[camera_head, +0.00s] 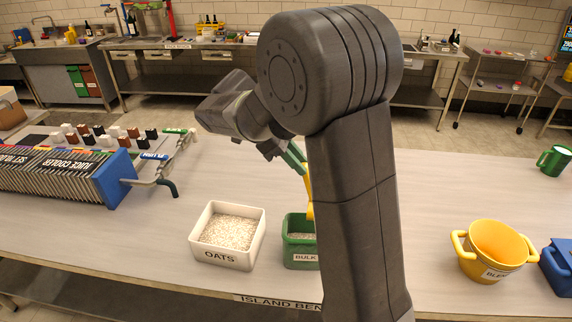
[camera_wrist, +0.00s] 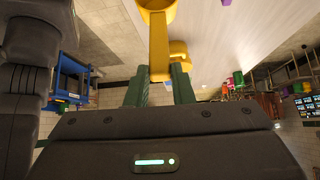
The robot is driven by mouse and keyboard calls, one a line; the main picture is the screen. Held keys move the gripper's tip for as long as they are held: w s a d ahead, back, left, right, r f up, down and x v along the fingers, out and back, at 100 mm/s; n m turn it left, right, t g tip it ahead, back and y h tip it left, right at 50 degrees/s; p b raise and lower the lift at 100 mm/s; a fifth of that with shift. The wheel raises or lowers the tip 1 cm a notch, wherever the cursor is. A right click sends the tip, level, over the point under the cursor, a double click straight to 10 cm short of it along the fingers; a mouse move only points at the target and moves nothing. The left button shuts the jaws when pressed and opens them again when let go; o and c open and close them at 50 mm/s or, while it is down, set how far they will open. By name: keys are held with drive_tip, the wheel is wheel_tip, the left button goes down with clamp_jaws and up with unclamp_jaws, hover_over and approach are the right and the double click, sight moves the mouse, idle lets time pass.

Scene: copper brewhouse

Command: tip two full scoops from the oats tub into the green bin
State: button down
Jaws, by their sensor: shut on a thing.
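The white oats tub (camera_head: 210,240), labelled OATS, stands on the bench and holds pale flakes. The green bin (camera_head: 290,256) stands just right of it, partly hidden by my arm; some pale material shows inside. My gripper (camera_head: 297,158) is above and behind the bin, its green fingers shut on a yellow scoop (camera_head: 309,193). The scoop hangs down over the bin, mostly hidden by my arm. In the wrist view, the scoop's handle (camera_wrist: 158,45) lies between the fingers, with part of its bowl at the top edge. I cannot see whether the scoop holds anything.
A yellow two-handled pot (camera_head: 492,250) and a blue container (camera_head: 557,266) stand at the right. A green mug (camera_head: 553,160) is behind them. A blue-ended rack (camera_head: 115,180) labelled JUICE COOLER is at the left. The bench between pot and my arm is clear.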

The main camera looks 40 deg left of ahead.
drive_tip(key=w+d+g+y+b, duration=0.3)
drive_tip(key=w+d+y+b, duration=0.25)
drive_tip(key=d, duration=0.45)
drive_tip(key=w+d+f+g+y+b, duration=0.3)
drive_tip(key=d+f+g+y, duration=0.2)
drive_tip(key=d+f+y, duration=0.3)
drive_tip(key=shift+w+f+y+b, duration=0.35)
drive_tip(key=shift+f+y, duration=0.5)
drive_tip(key=shift+y, duration=0.5)
drive_tip(key=shift+d, duration=0.1)
